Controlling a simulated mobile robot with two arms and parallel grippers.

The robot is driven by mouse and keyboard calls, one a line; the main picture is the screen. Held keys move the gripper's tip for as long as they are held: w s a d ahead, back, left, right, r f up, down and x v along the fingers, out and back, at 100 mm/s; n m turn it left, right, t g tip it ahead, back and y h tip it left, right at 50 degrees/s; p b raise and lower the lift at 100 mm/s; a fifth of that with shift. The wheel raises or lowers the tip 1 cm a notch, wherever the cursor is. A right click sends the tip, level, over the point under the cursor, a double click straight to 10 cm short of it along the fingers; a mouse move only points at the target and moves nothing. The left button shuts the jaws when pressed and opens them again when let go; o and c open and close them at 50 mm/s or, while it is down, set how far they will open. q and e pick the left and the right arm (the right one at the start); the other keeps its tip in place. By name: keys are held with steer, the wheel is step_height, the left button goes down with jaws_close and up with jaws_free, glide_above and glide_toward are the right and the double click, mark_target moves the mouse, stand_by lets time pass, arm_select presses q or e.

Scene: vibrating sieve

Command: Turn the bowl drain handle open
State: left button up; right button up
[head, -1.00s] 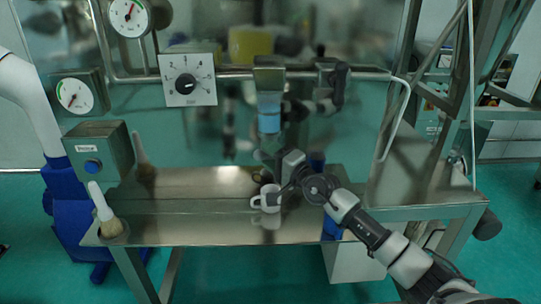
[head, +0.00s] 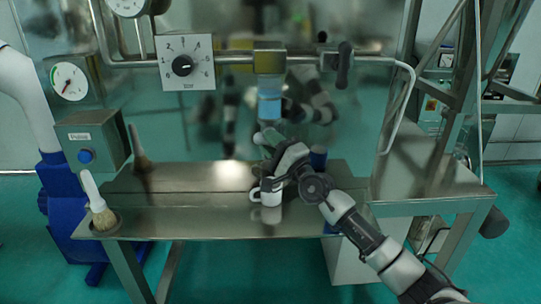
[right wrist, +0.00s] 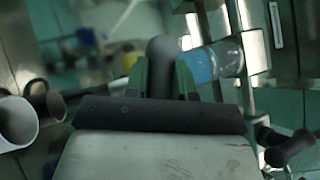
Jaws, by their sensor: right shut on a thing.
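A black lever handle (head: 345,65) hangs on the steel pipe at the upper right in the head view. A black handle also shows at the lower right of the right wrist view (right wrist: 288,150). My right gripper (head: 267,138) is above the white mug and below the blue sight glass, apart from the lever. In the right wrist view its green fingers (right wrist: 162,72) are shut on a dark, round-ended thing (right wrist: 162,50); I cannot tell what it is. My left gripper is not in view.
The blue sight glass (head: 270,104) hangs from the pipe (head: 225,60). The white mug (head: 264,190) stands on the steel table (head: 180,218), below my right gripper. A brush (head: 100,206) stands at the table's left. A numbered dial (head: 183,65) is on the pipe.

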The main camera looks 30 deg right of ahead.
steer(key=m+t+h+b, duration=0.1)
steer(key=m+h+b, duration=0.2)
steer(key=m+h, duration=0.1)
steer(key=m+t+h+b, duration=0.1)
steer(key=m+h+b, duration=0.2)
steer(key=m, duration=0.3)
steer(key=m+t+h+b, duration=0.1)
steer(key=m+h+b, duration=0.2)
steer(key=m+h, duration=0.2)
steer(key=shift+a+f+t, duration=0.1)
steer(key=shift+f+t, duration=0.2)
steer(key=shift+f, duration=0.05)
steer(key=m+g+h+b, duration=0.1)
steer(key=m+h, duration=0.2)
steer(key=m+g+h+b, duration=0.1)
steer(key=m+h+b, duration=0.1)
steer(key=m+h, duration=0.1)
steer(key=shift+r+m+g+h, duration=0.1)
steer(key=shift+m+g+h, duration=0.2)
steer(key=shift+m, duration=0.5)
steer(key=shift+w+r+m+g+h+b, duration=0.1)
steer(key=shift+m+g+h+b, duration=0.3)
steer(key=shift+m+g+h, duration=0.6)
steer(key=shift+m+g+h+b, duration=0.45)
steer(key=shift+m+h, duration=0.35)
steer(key=shift+m, duration=0.5)
steer(key=shift+m+g, duration=0.25)
steer(key=shift+m, duration=0.05)
steer(key=o, duration=0.9)
steer(key=shift+r, duration=0.1)
